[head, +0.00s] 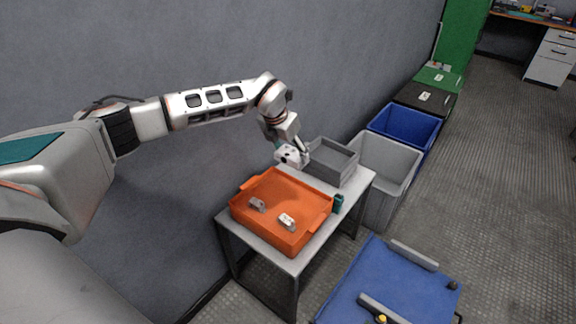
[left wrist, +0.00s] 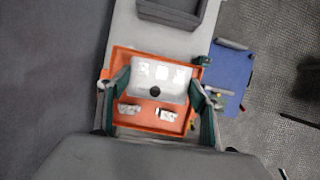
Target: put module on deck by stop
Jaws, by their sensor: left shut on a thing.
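My left gripper (head: 294,156) is above the far part of an orange tray (head: 316,224). In the left wrist view its two green-sided fingers (left wrist: 159,92) are shut on a white module (left wrist: 158,76), a box with pale marks and a black round spot. In the head view the module is hard to tell apart from the gripper. The blue deck (head: 357,282) is low at the lower right, apart from the gripper. It bears a grey bar (head: 413,255) along its far edge and a second grey bar (head: 380,307) nearer; I cannot tell which is the stop. My right gripper is not in view.
The tray holds two small pieces, one greyish (head: 257,204), one white (head: 287,221). It shares a grey table (head: 293,263) with a grey crate (head: 334,162) and a small green object (head: 338,204). Grey (head: 387,170) and blue (head: 404,128) bins stand behind. The deck's middle is clear.

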